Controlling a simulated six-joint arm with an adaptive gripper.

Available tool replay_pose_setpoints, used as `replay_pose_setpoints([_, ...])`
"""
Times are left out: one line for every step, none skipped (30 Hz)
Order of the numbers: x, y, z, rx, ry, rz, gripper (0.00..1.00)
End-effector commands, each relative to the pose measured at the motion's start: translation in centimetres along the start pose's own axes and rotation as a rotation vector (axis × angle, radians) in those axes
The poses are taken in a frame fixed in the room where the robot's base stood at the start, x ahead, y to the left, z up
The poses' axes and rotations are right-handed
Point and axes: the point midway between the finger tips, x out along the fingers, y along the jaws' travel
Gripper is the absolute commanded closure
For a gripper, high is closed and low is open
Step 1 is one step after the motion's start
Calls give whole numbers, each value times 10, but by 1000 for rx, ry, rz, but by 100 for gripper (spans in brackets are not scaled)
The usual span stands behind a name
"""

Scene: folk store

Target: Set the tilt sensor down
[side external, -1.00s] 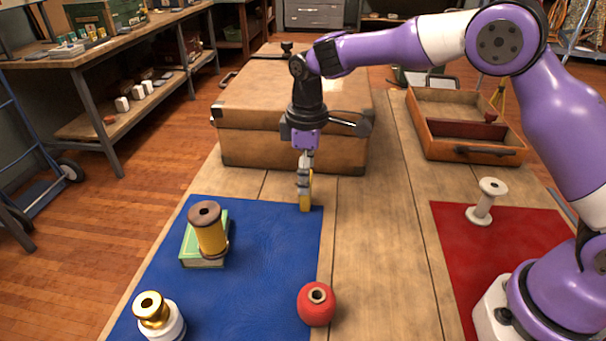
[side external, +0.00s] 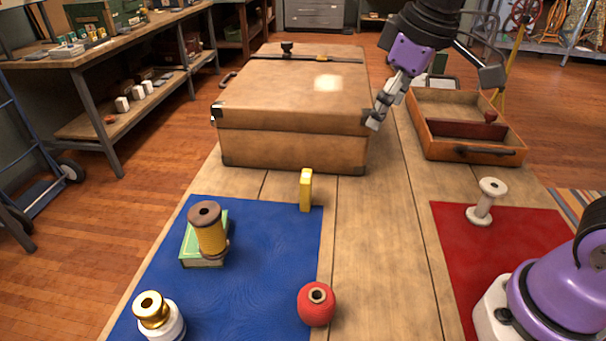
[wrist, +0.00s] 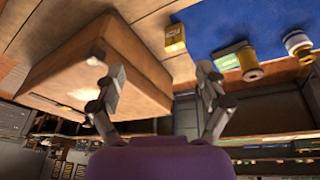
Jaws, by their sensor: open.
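The tilt sensor appears to be the small yellow upright block (side external: 306,190), standing at the far right edge of the blue mat (side external: 262,270). It also shows in the wrist view as a yellow block (wrist: 175,38), with nothing touching it. My gripper (side external: 378,116) is up and to the right of it, by the right front corner of the brown case. In the wrist view, my gripper (wrist: 160,85) has its two fingers spread wide with nothing between them.
The brown case (side external: 290,145) stands behind the block. An orange divided tray (side external: 470,152) is at the back right. A yellow spool (side external: 209,232) rests on a green book (side external: 190,247). A red pot (side external: 316,306), a white-gold jar (side external: 158,318) and a pale spool (side external: 483,205) stand nearer.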

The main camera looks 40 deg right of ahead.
Motion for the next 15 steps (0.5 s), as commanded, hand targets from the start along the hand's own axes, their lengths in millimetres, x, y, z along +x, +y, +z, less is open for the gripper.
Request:
replay_pose_setpoints([-5,-1,20,58,40,14,16])
replay_pose_setpoints([-5,-1,31,94,62,21,16])
replay_pose_setpoints([-4,-2,45,138,88,29,16])
replay_pose_setpoints([-2,-3,54,168,107,34,16])
replay_pose_setpoints([-1,-4,63,197,124,39,16])
replay_pose_setpoints([2,-5,73,230,144,43,16])
replay_pose_setpoints([4,-6,79,250,158,46,16])
replay_pose_setpoints([7,-7,84,268,168,48,16])
replay_pose_setpoints([9,-8,90,288,180,51,16])
replay_pose_setpoints([11,-8,93,300,186,52,16])
replay_pose_setpoints([12,-8,96,308,193,53,16])
replay_pose_setpoints([14,-9,98,317,198,54,16])
replay_pose_setpoints([14,-9,99,321,200,54,16])
replay_pose_setpoints([15,-9,100,324,200,54,16])
replay_pose_setpoints([15,-9,100,325,200,54,16])
